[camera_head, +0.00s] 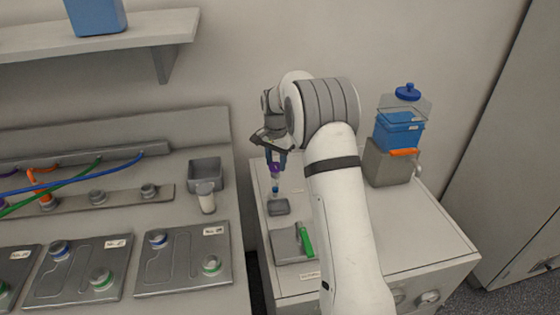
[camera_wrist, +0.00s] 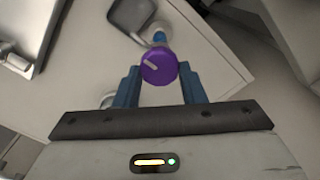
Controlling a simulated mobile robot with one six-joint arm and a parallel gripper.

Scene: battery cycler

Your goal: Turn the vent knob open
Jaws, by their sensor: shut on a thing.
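A purple round knob (camera_wrist: 159,67) with a short white mark on its top shows in the wrist view. I take it to be the vent knob. My gripper (camera_wrist: 160,75) has its two blue fingers on either side of the knob and is shut on it. In the head view the knob (camera_head: 275,170) sits just below my gripper (camera_head: 276,160), above a blue collar (camera_head: 276,187) and over the right cabinet. The white mark points slantwise. The knob's underside is hidden in the wrist view.
A small grey block (camera_head: 278,207) and a grey tray with a green handle (camera_head: 306,242) lie near the knob on the cabinet top (camera_head: 425,235). A blue container (camera_head: 398,133) stands at the back right. The left bench holds plates and cables.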

